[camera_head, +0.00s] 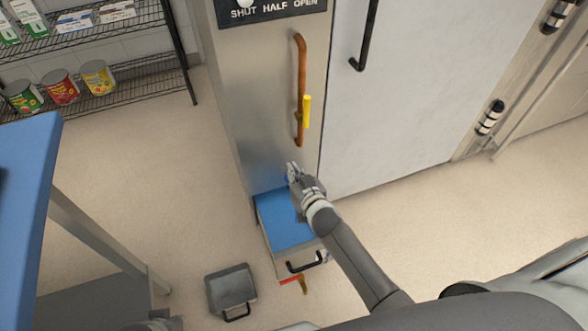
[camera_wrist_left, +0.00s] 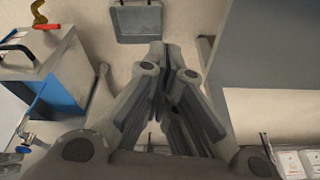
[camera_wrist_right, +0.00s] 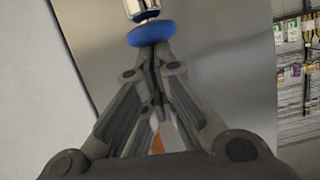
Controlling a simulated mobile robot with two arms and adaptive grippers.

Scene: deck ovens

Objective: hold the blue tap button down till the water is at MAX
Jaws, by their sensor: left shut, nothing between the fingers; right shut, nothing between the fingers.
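The blue tap button (camera_wrist_right: 151,33) is a round blue disc on a silver stem in the right wrist view. My right gripper (camera_wrist_right: 152,48) is shut and empty, its fingertips at the button's near edge; I cannot tell whether they press it. In the head view my right gripper (camera_head: 292,169) is at the steel column and mostly hides the button. Below it stands a steel box (camera_wrist_left: 70,62) with a blue top surface (camera_head: 283,222); I cannot tell whether this is water. No MAX mark is readable. My left gripper (camera_wrist_left: 168,58) is shut and empty.
A copper pipe with a yellow lever (camera_head: 306,111) runs up the column. A red-handled brass tap (camera_head: 300,284) is at the box's front. A grey pan (camera_head: 230,290) lies on the floor. A blue-topped table (camera_head: 24,200) is at left, a wire shelf (camera_head: 110,95) behind.

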